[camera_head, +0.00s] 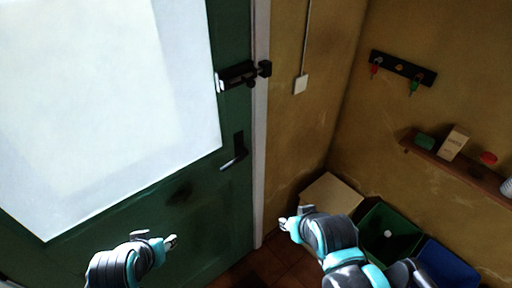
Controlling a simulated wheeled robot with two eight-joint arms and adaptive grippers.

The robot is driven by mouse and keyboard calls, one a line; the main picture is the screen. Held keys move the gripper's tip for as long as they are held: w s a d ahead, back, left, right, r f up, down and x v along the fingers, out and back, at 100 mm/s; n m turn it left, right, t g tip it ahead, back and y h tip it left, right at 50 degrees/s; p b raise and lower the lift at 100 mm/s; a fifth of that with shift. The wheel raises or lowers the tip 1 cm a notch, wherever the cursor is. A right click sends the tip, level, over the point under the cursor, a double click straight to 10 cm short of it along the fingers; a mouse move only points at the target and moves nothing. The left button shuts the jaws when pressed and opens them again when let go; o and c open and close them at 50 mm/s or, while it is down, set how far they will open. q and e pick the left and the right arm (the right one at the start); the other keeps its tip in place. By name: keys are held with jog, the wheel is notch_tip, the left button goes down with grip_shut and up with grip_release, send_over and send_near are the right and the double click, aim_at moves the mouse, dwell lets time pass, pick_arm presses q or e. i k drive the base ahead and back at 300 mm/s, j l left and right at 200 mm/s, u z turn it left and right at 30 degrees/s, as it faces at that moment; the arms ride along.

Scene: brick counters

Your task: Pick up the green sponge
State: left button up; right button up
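A small dark green block (425,141), which looks like the green sponge, lies at the left end of the wall shelf (462,171) on the right. My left gripper (157,241) is low in front of the green door, far from the shelf. My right gripper (294,219) is low in the middle, left of and below the shelf, apart from the green block. Nothing shows held in either gripper. Both are too small and too angled to tell whether the fingers are open.
A pale upright block (453,143) stands right beside the green one. A red item (488,158) and a white item (507,187) are farther right. A hook rack (403,68) hangs above. Green (389,233) and blue (449,264) bins and a box (331,196) stand below.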

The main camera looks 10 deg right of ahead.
aim_at(422, 140)
jog(key=z, duration=1.8)
